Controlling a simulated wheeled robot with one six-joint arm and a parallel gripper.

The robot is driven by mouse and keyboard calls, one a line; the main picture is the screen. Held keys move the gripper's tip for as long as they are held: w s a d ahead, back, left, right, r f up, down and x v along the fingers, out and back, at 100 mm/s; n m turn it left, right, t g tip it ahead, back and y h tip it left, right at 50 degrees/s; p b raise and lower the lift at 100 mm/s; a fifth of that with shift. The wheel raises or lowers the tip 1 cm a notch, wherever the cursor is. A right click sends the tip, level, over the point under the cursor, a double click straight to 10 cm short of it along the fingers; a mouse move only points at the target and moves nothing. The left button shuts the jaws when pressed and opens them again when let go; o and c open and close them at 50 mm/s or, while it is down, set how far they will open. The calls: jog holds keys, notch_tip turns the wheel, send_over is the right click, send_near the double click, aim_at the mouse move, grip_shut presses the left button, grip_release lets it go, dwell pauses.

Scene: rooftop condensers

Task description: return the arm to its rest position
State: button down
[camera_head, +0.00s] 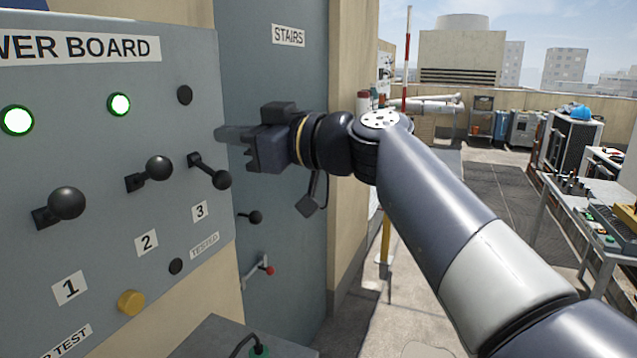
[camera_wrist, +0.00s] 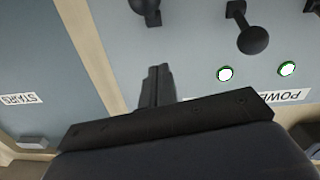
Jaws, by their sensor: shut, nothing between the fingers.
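My arm reaches in from the lower right of the head view, and my gripper (camera_head: 236,135) is in front of the power board and the stairs door. The gripper is shut and empty; its fingers point left, just above and right of lever 3 (camera_head: 210,171). In the wrist view, turned upside down, the closed fingers (camera_wrist: 157,85) point at the grey board. I cannot tell whether the fingertips touch the board. Levers 1 (camera_head: 60,208) and 2 (camera_head: 150,173) stand to the left.
Two lamps (camera_head: 17,120) (camera_head: 119,104) glow; the third (camera_head: 185,95) is dark. The stairs door (camera_head: 288,70) has a red-tipped handle (camera_head: 262,270). A yellow button (camera_head: 131,302) is low on the board. A workbench (camera_head: 571,207) stands right; open walkway lies between.

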jog(key=shift+r+p, duration=0.3)
jog(key=shift+p, duration=0.3)
jog(key=shift+a+f, duration=0.1)
jog(key=shift+f, duration=0.05)
